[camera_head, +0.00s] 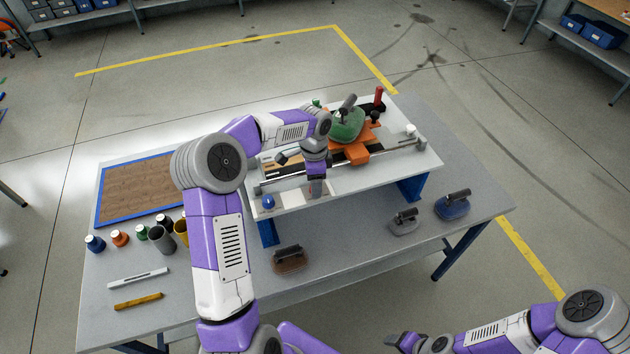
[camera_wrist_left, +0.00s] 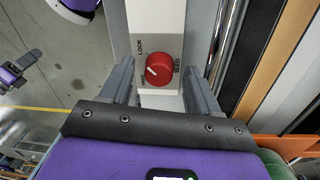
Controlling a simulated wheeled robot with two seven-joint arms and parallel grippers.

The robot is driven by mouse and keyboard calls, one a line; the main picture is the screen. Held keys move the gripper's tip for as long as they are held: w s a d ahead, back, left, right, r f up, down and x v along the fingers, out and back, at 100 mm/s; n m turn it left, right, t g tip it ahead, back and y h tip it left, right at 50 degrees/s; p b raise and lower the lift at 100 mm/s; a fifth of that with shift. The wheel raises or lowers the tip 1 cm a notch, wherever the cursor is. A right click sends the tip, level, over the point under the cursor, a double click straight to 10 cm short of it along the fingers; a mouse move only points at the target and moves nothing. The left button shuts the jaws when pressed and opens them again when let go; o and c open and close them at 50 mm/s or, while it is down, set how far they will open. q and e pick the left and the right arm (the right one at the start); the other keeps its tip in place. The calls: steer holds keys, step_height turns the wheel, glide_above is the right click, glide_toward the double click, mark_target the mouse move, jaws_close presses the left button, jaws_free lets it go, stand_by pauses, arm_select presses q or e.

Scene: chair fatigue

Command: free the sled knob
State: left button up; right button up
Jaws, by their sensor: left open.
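A round red knob (camera_wrist_left: 160,69) with a white pointer line sits on a pale panel in the left wrist view. The pointer lies toward the left. LOCK is printed at its upper left, with more small lettering on both sides. My left gripper (camera_head: 316,188) is open, its two fingers apart on either side of the knob; contact cannot be told. In the head view the gripper hides the knob. The orange sled (camera_head: 357,153) sits on the rail behind it, carrying a green block with a handle (camera_head: 346,125). My right gripper (camera_head: 402,342) is at the bottom, away from the bench; its jaws are unclear.
The rig stands on a raised white board (camera_head: 400,172) on a grey table (camera_head: 340,278). Handled blocks in brown (camera_head: 290,259), grey (camera_head: 404,221) and blue (camera_head: 453,205) stand in front. Small jars, cups and a blue-edged brown panel (camera_head: 140,189) are on the left.

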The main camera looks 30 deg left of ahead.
arm_select(q)
steer(key=shift+s, duration=0.1)
steer(key=shift+f, duration=0.1)
steer(key=shift+c, duration=0.7)
steer(key=c, duration=0.9)
